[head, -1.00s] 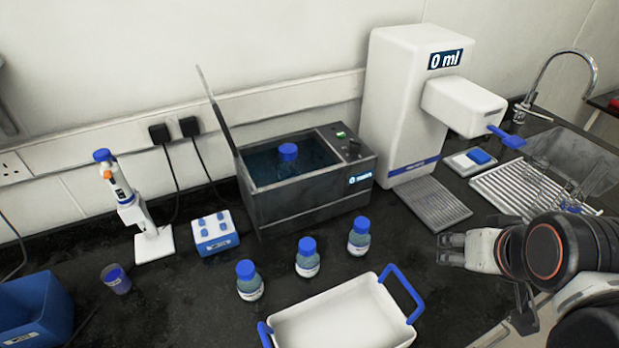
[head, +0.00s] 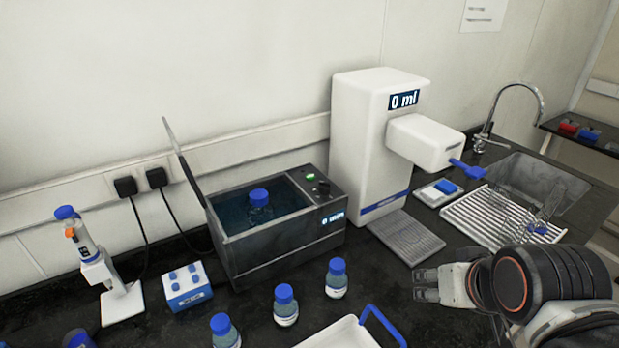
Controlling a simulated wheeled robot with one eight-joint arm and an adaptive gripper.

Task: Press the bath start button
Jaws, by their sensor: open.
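The bath (head: 280,258) is a dark grey box on the black bench with its lid raised at the left. A blue-capped bottle (head: 260,205) stands in its water. On its top right panel are a small green-lit button (head: 310,176) and a dark knob (head: 322,187). A small display (head: 333,217) on its front is too small to read fully. My gripper (head: 418,284) is at the right, open and empty, over the bench in front of the drip tray, well apart from the bath and its button.
A white dispenser (head: 358,140) reading 0 ml stands right of the bath, with a drip tray (head: 408,238). Blue-capped bottles (head: 285,306) and a white tray (head: 335,335) stand in front. A drying rack (head: 490,220) and sink (head: 545,180) lie right.

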